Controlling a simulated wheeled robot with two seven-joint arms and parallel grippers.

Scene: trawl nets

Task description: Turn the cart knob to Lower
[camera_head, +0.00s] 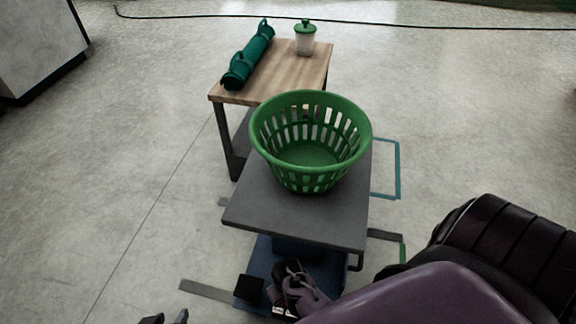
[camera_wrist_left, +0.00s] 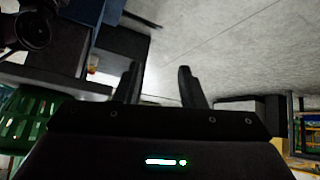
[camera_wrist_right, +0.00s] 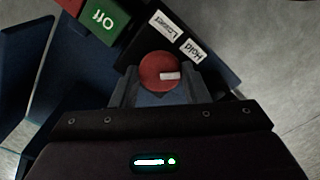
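The cart (camera_head: 240,215) has a dark grey top over a blue base. In the right wrist view, its round red knob (camera_wrist_right: 153,63) sits on a dark panel, with a white mark pointing right. White labels "Lower" (camera_wrist_right: 165,25) and "Hold" (camera_wrist_right: 192,50) are above and right of it; the mark is nearer "Hold". My right gripper (camera_wrist_right: 160,88) has its fingers apart on either side of the knob; contact is unclear. In the head view my right arm's end is low beside the cart. My left gripper (camera_wrist_left: 158,85) is open and empty, at the bottom left edge of the head view (camera_head: 165,319).
A green slatted basket (camera_head: 312,180) stands on the cart top. Behind is a wooden table (camera_head: 295,75) with a rolled green net (camera_head: 248,55) and a lidded jar (camera_head: 305,42).

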